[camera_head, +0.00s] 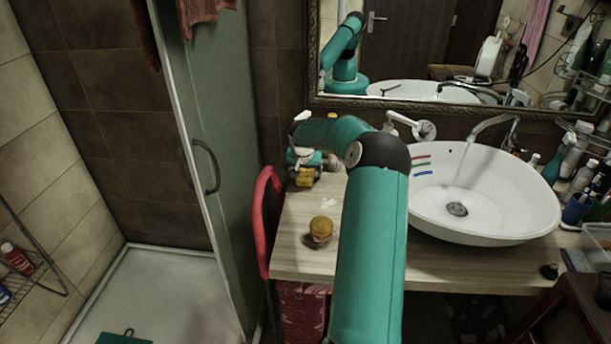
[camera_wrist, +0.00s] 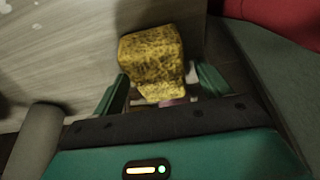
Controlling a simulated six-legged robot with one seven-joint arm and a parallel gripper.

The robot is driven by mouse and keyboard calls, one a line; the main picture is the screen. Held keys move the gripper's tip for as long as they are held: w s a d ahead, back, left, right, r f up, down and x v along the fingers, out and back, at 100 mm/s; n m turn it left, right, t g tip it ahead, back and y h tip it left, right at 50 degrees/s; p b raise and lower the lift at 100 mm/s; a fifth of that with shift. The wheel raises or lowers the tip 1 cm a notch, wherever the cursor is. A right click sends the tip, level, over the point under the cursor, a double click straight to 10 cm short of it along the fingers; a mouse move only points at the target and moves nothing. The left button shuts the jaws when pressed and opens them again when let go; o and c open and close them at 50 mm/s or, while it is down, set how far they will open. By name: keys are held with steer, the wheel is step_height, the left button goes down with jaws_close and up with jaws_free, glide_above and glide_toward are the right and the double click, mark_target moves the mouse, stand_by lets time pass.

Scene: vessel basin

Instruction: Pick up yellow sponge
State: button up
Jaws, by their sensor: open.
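The yellow sponge (camera_wrist: 152,55) is a rough, speckled block on the light wooden counter in the wrist view. My gripper (camera_wrist: 162,83) is open, with one green finger on each side of the sponge's near end. I cannot tell whether either finger touches it. In the head view, my gripper (camera_head: 304,166) is low over the left part of the counter, and a yellow patch of the sponge (camera_head: 304,178) shows at it. The rest of the sponge is hidden there by my gripper.
A small jar with a yellow-brown top (camera_head: 321,228) stands on the wooden counter (camera_head: 290,255), nearer than my gripper. A red chair (camera_head: 265,215) is at the left edge. A white basin (camera_head: 485,215) is on the right, with bottles (camera_head: 570,160) beyond. A framed mirror (camera_head: 450,105) is behind.

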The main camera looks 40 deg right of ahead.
mark_target(305, 171)
steer(key=shift+f, duration=0.2)
steer(key=c, duration=1.1)
step_height(305, 171, up, 4)
steer(key=shift+a+r, duration=0.1)
steer(key=shift+s+a+r, duration=1.5)
steer(key=shift+s+r, duration=0.05)
steer(key=shift+s, duration=0.25)
steer(key=shift+s+a+r, duration=1.45)
steer(key=shift+s+r, duration=0.05)
steer(key=shift+s, duration=0.25)
steer(key=shift+s+a+r, duration=1.5)
steer(key=shift+s+r, duration=0.05)
steer(key=shift+s, duration=0.25)
